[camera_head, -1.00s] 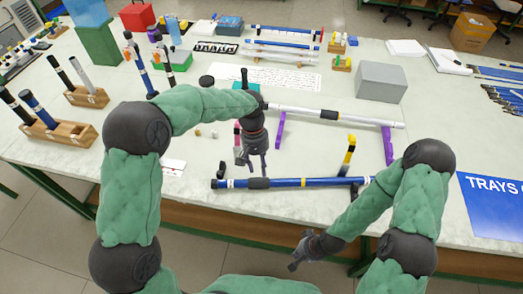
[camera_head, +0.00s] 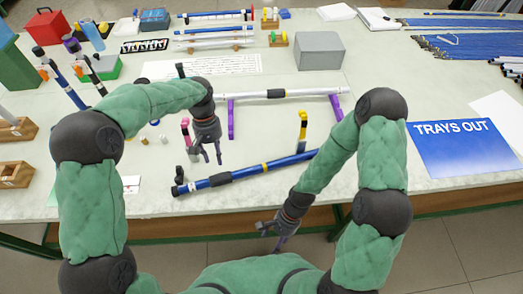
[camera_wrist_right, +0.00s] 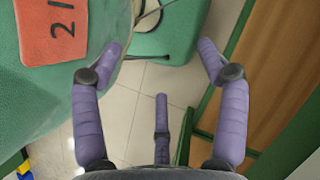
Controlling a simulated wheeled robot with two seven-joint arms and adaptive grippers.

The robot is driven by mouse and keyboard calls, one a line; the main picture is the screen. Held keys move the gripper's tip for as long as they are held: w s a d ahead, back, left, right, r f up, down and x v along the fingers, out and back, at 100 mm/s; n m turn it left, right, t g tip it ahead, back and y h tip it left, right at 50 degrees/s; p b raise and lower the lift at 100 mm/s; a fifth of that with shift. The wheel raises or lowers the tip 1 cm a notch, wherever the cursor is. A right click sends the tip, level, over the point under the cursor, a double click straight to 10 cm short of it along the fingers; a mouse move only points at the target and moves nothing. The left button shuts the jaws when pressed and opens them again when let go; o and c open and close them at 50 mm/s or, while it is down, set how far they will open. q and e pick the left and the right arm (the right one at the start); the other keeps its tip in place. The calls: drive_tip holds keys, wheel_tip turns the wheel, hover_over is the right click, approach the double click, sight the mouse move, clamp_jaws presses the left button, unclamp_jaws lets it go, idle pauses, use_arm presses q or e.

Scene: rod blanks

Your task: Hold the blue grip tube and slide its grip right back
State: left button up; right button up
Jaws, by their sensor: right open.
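The blue grip tube (camera_head: 243,174) lies near the table's front edge, slanting up to the right. It has a black grip (camera_head: 220,179) left of its middle, a yellow band (camera_head: 265,167) and a dark left end. Its right end is partly hidden by my right arm. My left gripper (camera_head: 212,158) is just behind and above the tube near the black grip, fingers downward, apart and empty; I see no contact. My right gripper (camera_head: 274,238) is open and empty in front of the table edge.
A white tube with a dark grip (camera_head: 300,93) lies behind on purple supports (camera_head: 231,119). A yellow-and-black post (camera_head: 302,127) and a pink post (camera_head: 186,129) stand near the blue tube.

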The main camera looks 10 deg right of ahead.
sight(262, 168)
drive_tip(key=s+d+r+m+g+h, duration=0.1)
drive_tip(key=s+r+m+g, duration=0.4)
drive_tip(key=r+m, duration=0.3)
drive_tip(key=w+r+t+h, duration=0.1)
drive_tip(key=w+r, duration=0.1)
drive_tip(key=w, duration=0.4)
drive_tip(key=w+r+t+h, duration=0.1)
drive_tip(key=w+r+t, duration=0.1)
drive_tip(key=w, duration=0.4)
drive_tip(key=w+r+n+t, duration=0.1)
drive_tip(key=w+r+t, duration=0.1)
drive_tip(key=w, duration=0.4)
drive_tip(key=shift+a+r+h, duration=0.15)
drive_tip(key=shift+r+h, duration=0.2)
drive_tip(key=shift+h, duration=0.05)
drive_tip(key=w+a+r+t, duration=0.2)
drive_tip(key=w+r+t, duration=0.3)
drive_tip(key=w, duration=0.5)
drive_tip(key=shift+n+g+h, duration=0.3)
drive_tip(key=shift+g, duration=0.3)
wheel_tip(262, 168, down, 9)
drive_tip(key=shift+w+d+f, duration=0.1)
drive_tip(key=shift+w, duration=0.05)
